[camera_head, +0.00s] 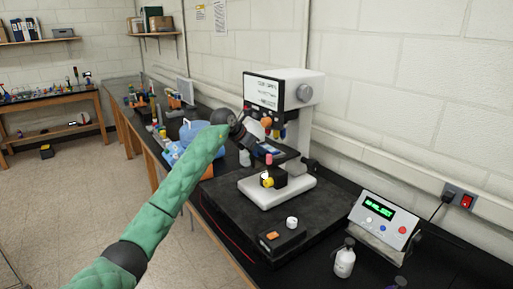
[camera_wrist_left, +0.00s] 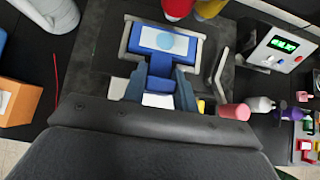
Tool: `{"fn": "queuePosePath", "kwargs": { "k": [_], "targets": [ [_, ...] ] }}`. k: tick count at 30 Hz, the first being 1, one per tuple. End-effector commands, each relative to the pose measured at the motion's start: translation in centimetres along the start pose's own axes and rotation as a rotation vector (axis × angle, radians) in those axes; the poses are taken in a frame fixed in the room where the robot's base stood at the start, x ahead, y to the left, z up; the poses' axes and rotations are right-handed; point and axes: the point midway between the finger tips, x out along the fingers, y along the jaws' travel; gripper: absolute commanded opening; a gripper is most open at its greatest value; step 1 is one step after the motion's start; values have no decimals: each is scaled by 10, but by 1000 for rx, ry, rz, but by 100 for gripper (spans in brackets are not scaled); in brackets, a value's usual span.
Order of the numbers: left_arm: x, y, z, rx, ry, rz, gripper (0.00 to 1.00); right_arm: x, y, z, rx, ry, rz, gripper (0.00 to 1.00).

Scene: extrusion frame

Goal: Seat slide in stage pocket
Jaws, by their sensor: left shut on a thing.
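The slide, a blue holder with a white window and pale blue disc, shows in the left wrist view (camera_wrist_left: 165,42) and small in the head view (camera_head: 270,150). My left gripper (camera_wrist_left: 160,88) is shut on its narrow blue handle. In the head view the left gripper (camera_head: 254,142) is at the microscope (camera_head: 303,90), below its lenses. The light grey rim of the stage pocket (camera_wrist_left: 125,47) shows around the slide's wide end in the wrist view. I cannot tell whether the slide rests in the pocket or hovers above it. My right gripper is in neither view.
Red (camera_wrist_left: 178,7) and yellow lens barrels hang close beyond the slide. A control box (camera_head: 384,222) with a green display and a white bottle (camera_head: 344,260) stand at right.

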Motion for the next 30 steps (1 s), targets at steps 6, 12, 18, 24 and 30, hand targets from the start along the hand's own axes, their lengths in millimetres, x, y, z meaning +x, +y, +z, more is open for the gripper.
{"fn": "queuePosePath", "kwargs": {
  "k": [6, 12, 18, 24, 30],
  "targets": [
    [1, 0, -2, 0, 0, 1, 3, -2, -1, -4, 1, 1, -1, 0],
    [1, 0, -1, 0, 0, 0, 50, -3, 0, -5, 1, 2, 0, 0],
    [1, 0, -1, 0, 0, 0, 50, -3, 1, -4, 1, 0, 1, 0],
    [-2, 0, 0, 0, 0, 0, 50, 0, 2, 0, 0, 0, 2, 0],
    [-17, 1, 0, 2, -2, 2, 50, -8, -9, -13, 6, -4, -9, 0]
  ]
}}
